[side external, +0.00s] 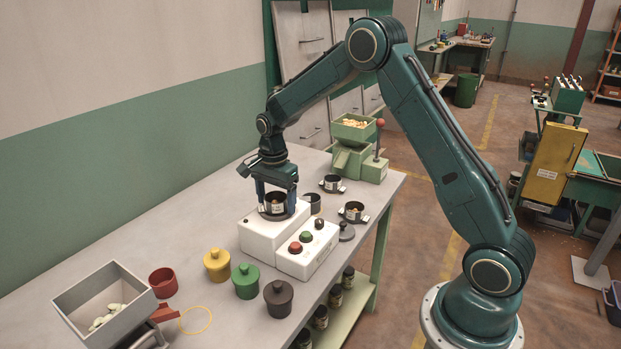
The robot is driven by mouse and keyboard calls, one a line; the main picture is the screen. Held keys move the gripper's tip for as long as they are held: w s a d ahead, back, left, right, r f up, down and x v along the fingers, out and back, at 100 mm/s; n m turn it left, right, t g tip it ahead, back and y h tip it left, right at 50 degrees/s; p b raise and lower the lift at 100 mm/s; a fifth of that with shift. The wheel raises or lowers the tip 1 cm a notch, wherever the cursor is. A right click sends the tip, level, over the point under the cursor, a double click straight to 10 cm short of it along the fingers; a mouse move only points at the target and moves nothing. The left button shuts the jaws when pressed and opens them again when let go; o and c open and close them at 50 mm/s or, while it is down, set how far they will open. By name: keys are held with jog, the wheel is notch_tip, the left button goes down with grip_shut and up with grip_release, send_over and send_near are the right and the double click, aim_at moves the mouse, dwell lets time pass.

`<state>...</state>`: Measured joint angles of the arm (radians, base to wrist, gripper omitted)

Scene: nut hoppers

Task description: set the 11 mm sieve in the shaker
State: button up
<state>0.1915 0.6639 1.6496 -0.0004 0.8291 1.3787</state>
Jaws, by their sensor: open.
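The shaker (262,239) is a white box on the bench, with a control block of red, green and black knobs joined at its front right. A small dark cup with a white label, which looks like a sieve (274,199), sits upright at the top of the shaker. My gripper (276,207) points straight down over it, open, with a finger on either side of the cup. The label is too small to read, so I cannot tell its size. The fingers partly hide the seat under the cup.
Other dark cups stand on holders behind the shaker (353,211), (332,184). A green hopper machine (353,149) is at the back. Yellow, green and brown lidded pots, a red cup (163,282) and a grey hopper (104,299) occupy the front left. The bench's left side is clear.

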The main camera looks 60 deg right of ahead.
jog(key=shift+r, duration=0.1)
notch_tip(320, 180, up, 12)
dwell(0.7)
jog(key=shift+r, duration=0.15)
dwell(0.4)
jog(key=s+a+r+n+t, duration=0.1)
jog(key=s+a+r+n, duration=0.3)
jog(key=s, duration=0.4)
jog(key=s+a+r+n+t, duration=0.2)
jog(key=s+r+n, duration=0.3)
jog(key=s+r, duration=0.15)
jog(key=s+a+f+n+t, duration=0.1)
jog(key=s+n, duration=0.3)
jog(key=s, duration=0.4)
jog(key=s+a+f+n+t, duration=0.1)
jog(key=s+a+n, duration=0.1)
jog(key=s+n, duration=0.3)
jog(key=s, duration=0.3)
jog(key=shift+s+a+f+t, duration=0.25)
jog(key=shift+s+f+t, duration=0.05)
